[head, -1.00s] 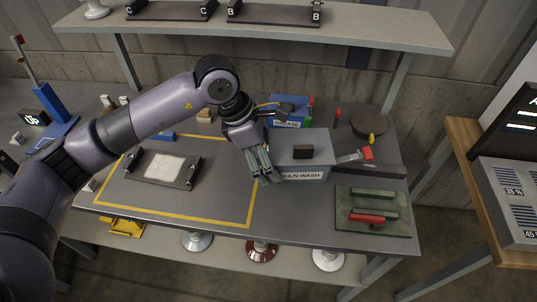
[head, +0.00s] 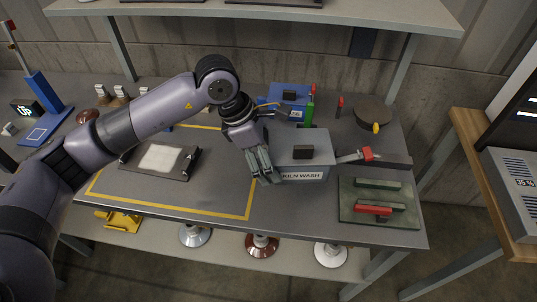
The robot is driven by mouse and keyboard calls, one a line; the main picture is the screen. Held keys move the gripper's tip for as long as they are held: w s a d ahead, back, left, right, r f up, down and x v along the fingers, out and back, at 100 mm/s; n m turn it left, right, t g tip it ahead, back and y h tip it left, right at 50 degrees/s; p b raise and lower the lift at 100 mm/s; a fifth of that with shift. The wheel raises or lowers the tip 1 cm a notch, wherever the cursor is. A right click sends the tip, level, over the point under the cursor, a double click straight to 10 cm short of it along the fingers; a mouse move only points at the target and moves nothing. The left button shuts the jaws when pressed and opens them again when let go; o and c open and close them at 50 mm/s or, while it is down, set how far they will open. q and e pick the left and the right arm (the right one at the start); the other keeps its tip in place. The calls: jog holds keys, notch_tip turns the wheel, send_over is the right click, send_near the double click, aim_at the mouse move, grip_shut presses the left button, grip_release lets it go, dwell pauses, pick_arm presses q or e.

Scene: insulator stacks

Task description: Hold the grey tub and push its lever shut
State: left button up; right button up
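The grey tub (head: 302,172), labelled KILN WASH, stands on the bench, with a grey lid and a dark block (head: 303,151) on top. Its lever (head: 348,157) sticks out to the right, tilted slightly up, with a red handle (head: 367,153). My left gripper (head: 266,172) comes down at the tub's left end, its fingers closed there and covering the start of the label. The contact itself is partly hidden by the fingers. My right gripper is not in view.
A green mat (head: 352,215) with bars, one red-handled, lies to the right near the front edge. A blue box (head: 287,94) and a green rod (head: 310,111) stand behind the tub. A brown round thing (head: 373,112) is at back right. The yellow-outlined area (head: 170,205) is partly bare.

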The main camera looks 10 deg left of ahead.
pick_arm(q)
jog(key=shift+f+b, duration=2.95)
jog(key=shift+f, duration=0.25)
jog(key=shift+a+f+b, duration=0.1)
jog(key=shift+f+b, duration=1)
jog(key=shift+f, duration=0.05)
jog(key=shift+f+b, duration=0.5)
jog(key=shift+f, duration=0.05)
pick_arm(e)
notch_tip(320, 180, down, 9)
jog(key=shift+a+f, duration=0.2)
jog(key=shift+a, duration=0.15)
pick_arm(q)
jog(key=shift+f, duration=0.1)
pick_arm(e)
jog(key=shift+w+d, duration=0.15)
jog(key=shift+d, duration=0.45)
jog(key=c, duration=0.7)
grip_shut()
